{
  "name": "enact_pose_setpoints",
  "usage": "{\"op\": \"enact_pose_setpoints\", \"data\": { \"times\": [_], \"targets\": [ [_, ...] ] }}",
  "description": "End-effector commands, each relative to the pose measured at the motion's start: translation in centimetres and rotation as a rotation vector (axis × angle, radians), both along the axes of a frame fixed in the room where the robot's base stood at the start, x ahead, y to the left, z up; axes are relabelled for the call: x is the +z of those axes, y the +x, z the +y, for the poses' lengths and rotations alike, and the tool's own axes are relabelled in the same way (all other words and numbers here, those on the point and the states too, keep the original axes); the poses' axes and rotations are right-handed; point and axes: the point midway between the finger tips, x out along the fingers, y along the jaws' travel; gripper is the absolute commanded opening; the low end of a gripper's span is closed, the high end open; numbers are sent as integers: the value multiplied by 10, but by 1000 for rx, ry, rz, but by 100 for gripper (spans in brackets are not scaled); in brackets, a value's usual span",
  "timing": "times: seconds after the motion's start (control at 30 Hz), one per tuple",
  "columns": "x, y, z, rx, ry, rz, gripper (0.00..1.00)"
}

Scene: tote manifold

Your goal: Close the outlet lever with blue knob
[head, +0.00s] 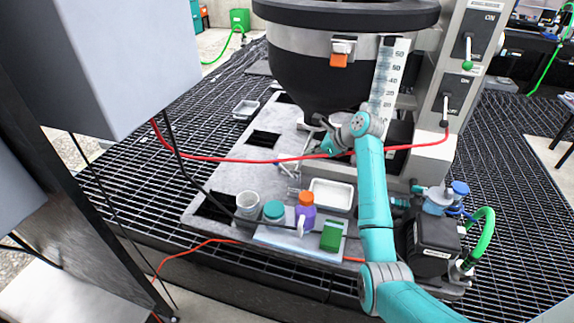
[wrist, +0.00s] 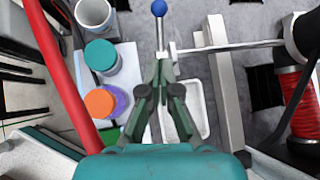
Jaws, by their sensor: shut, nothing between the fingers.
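The outlet lever's blue knob (wrist: 159,8) is at the top of the wrist view, on a thin silver lever stem (wrist: 161,31). The stem runs down to a silver horizontal rod (wrist: 205,48) that leads right. My gripper (wrist: 165,63) is shut and empty, with its green-grey fingertips just below the stem's lower end in the picture. I cannot tell whether they touch the lever. In the head view my gripper (head: 323,148) is low beneath the dark hopper (head: 320,78), and the knob is too small to make out surely.
A red hose (head: 230,159) crosses near my gripper and runs down the wrist view's left (wrist: 62,75). A grey cup (head: 247,204), teal-lidded jar (head: 274,210), orange-capped purple bottle (head: 306,212), green box (head: 332,235) and white tray (head: 331,194) stand in front. A metal bar (wrist: 227,105) lies right.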

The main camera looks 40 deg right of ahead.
Motion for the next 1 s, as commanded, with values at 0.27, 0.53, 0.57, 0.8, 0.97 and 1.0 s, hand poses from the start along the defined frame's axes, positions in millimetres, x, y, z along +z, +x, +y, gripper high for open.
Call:
{"op": "enact_pose_setpoints", "data": {
  "times": [0.27, 0.53, 0.57, 0.8, 0.97, 1.0],
  "targets": [
    [-30, 29, 13, 3, 1, 1, 0],
    [-65, 62, 27, 4, 1, 0, 0],
    [-69, 65, 28, 4, 1, 0, 0],
    [-89, 85, 36, 3, 1, -1, 0],
    [-94, 90, 37, 2, -1, -3, 0],
    [-95, 90, 37, 2, -1, -3, 0]
  ]
}}
